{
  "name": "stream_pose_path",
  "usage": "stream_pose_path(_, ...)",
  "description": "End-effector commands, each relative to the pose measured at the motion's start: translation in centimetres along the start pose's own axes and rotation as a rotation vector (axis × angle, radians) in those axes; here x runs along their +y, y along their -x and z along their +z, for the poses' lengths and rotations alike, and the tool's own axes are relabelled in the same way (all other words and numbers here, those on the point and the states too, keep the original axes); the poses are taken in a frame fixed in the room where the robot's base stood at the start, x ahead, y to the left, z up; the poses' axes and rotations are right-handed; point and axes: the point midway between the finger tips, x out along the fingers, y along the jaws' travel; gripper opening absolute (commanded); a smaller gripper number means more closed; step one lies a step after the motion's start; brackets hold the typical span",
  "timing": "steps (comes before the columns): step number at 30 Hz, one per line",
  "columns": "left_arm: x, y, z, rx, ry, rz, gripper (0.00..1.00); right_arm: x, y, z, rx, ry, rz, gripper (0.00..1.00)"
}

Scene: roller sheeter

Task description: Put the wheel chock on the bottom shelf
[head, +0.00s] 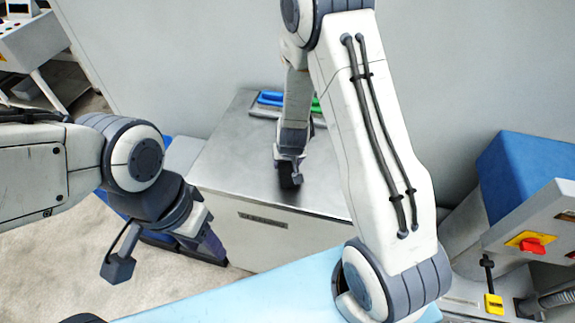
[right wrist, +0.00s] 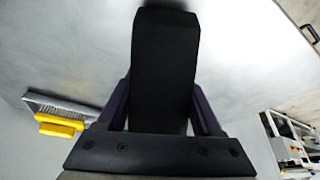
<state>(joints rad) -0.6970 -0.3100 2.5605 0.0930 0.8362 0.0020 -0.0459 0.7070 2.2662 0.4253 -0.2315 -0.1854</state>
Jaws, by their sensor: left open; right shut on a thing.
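My right gripper (right wrist: 163,98) is shut on a black block, which I take to be the wheel chock (right wrist: 165,60). The block stands up between the two purple fingers and fills the middle of the right wrist view. In the head view the small dark chock (head: 289,178) shows below the right gripper (head: 288,163), over the grey metal top of a cabinet (head: 235,165). I cannot tell whether it touches that top. My left gripper (head: 212,246) is open and empty, left of the cabinet front. I cannot make out a bottom shelf.
Blue (head: 270,98) and green (head: 316,104) items lie at the back of the cabinet top. A yellow-handled brush (right wrist: 60,122) shows in the right wrist view. A machine with a red switch (head: 532,246) stands at right. A light-blue surface (head: 250,298) lies in front.

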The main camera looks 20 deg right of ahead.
Motion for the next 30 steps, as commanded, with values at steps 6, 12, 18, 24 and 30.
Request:
stream_pose_path(6, 0.0, -0.07, -0.01, 0.0, 0.0, 0.0, 0.5, -0.08, -0.94, 0.27, 0.004, 0.001, -0.002, 0.0)
stream_pose_path(12, -0.01, -0.19, -0.01, 0.001, 0.0, 0.0, 0.5, -0.08, -1.05, 0.34, 0.003, 0.0, -0.002, 0.0)
stream_pose_path(18, -0.02, -0.34, -0.01, 0.001, 0.0, 0.0, 0.5, -0.07, -1.25, 0.5, 0.001, 0.001, -0.002, 0.97)
stream_pose_path(24, -0.02, -0.34, -0.01, 0.001, 0.0, 0.0, 0.5, -0.06, -1.25, 0.5, 0.0, 0.001, -0.002, 0.97)
stream_pose_path(30, 0.01, 0.12, -0.03, 0.001, 0.0, 0.0, 0.5, -0.07, -0.54, 0.26, 0.001, 0.0, -0.002, 0.97)
